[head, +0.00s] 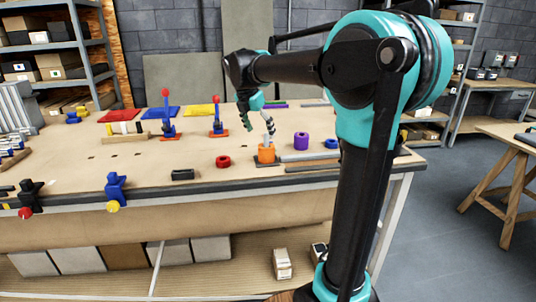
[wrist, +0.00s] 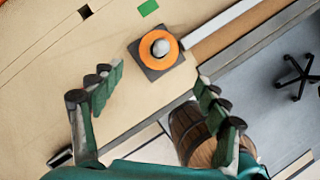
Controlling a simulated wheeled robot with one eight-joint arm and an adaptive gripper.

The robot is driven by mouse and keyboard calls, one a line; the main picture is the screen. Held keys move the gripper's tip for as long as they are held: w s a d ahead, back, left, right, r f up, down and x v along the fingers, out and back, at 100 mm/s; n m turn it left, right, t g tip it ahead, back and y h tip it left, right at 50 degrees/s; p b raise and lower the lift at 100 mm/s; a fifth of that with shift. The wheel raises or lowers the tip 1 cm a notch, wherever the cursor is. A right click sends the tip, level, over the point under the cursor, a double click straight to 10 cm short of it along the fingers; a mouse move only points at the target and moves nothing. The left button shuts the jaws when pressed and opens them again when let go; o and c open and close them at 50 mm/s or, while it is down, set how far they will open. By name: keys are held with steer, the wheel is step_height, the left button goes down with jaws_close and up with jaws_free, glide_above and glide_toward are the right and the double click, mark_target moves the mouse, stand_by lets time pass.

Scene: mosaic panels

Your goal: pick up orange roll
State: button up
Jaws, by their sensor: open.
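The orange roll (head: 266,154) stands upright on a dark square base near the front edge of the workbench. In the wrist view the orange roll (wrist: 147,55) is seen from above, with a pale rounded knob in its centre. My gripper (head: 258,135) hangs above the roll, fingers pointing down. In the wrist view my gripper (wrist: 160,75) is open and empty. Its two dark green fingers are spread, and the roll shows between and beyond their tips. No contact between fingers and roll shows.
On the workbench (head: 130,165), a red ring (head: 223,161) lies left of the roll and a purple roll (head: 301,141) stands to its right. Grey bars (head: 310,156) lie close by on the right. Blue clamps with red knobs stand farther back left.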

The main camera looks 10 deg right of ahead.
mark_target(265, 146)
steer(key=x, duration=1.1)
steer(key=shift+w+f, duration=0.25)
steer(key=shift+f, duration=0.1)
steer(key=c, duration=1.3)
steer(key=shift+r, duration=0.1)
step_height(265, 146, up, 27)
stand_by(0.4)
